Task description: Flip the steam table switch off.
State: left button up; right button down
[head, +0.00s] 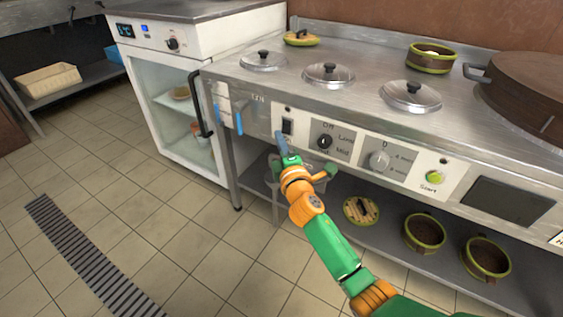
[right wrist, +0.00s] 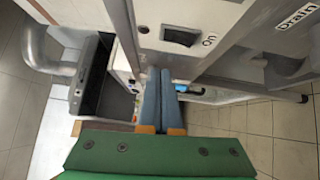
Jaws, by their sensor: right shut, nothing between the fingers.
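The steam table (head: 265,90) stands along the wall, with a control panel on its front. Its black rocker switch (head: 288,126) is at the panel's left end. In the right wrist view, the switch (right wrist: 180,37) shows close by with an "On" label beside it. My right gripper (head: 280,138) is just below and left of the switch in the head view. Its blue fingers (right wrist: 163,80) are shut and empty, and they look apart from the switch. Which way the rocker is tilted is hard to tell. My left gripper is not in view.
A knob (head: 324,141), a dial (head: 379,160) and a green start button (head: 435,177) sit right of the switch. A blue lever (head: 239,121) is to its left. Pots (head: 424,232) stand on the lower shelf. A white cabinet (head: 180,100) is at left.

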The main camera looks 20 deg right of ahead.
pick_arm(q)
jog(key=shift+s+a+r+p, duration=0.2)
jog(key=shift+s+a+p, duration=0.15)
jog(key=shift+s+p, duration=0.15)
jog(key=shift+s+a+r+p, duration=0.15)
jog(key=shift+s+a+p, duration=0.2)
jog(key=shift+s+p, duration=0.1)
pick_arm(e)
jog(key=s, duration=0.8)
jog(key=shift+s+a+r, duration=0.15)
jog(key=shift+s+r, duration=0.15)
